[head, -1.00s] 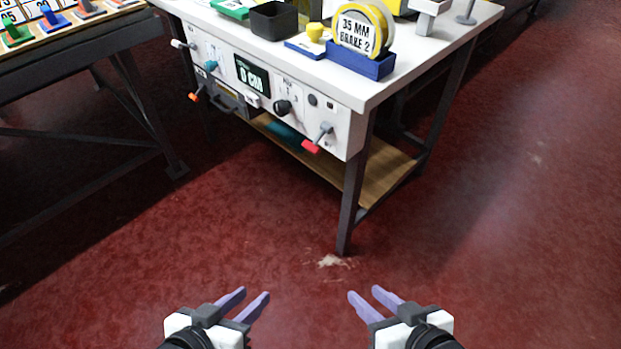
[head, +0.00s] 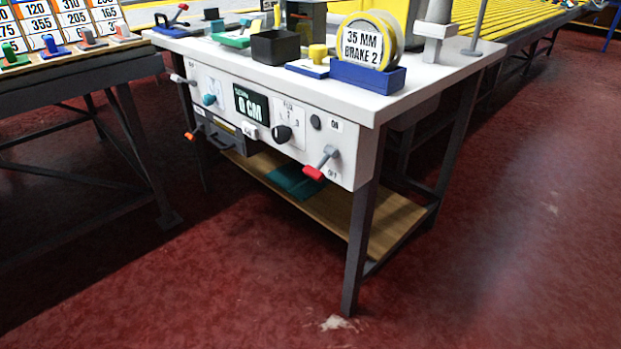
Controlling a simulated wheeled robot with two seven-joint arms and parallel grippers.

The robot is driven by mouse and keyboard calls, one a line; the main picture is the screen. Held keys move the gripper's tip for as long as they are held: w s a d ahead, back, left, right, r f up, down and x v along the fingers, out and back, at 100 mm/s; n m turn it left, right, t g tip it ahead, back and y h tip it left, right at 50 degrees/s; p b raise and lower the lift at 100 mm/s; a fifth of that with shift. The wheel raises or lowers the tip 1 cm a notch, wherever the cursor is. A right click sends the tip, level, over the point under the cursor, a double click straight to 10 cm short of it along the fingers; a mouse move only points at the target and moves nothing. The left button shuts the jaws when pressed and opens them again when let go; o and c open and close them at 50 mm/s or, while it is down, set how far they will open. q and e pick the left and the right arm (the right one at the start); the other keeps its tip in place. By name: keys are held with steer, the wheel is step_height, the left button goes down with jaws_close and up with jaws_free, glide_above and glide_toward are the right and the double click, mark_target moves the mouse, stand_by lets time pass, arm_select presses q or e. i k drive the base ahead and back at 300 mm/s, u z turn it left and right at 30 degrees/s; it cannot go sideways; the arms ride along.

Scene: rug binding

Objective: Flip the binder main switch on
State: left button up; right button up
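The binder table (head: 362,100) stands ahead with a white control panel (head: 345,150) on its front. At the panel's right end is a switch lever (head: 326,158) with a grey shaft and a red grip (head: 313,173). The lever slants down to the left, with an "ON" label (head: 335,126) above it and an "OFF" label (head: 333,174) below it, near the grip's level. A display (head: 251,104) reads "0 CM". Neither of my grippers shows in the head view.
The panel also carries a black knob (head: 283,134), a teal knob (head: 209,100) and an orange-tipped lever (head: 190,135). A yellow tape roll (head: 392,47) sits in a blue holder on top. Another table (head: 60,78) stands left. Red floor is open in front and right.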

mark_target(330, 151)
steer(key=k, duration=0.5)
steer(key=z, duration=1)
steer(key=i, duration=0.75)
steer(key=u, duration=1.85)
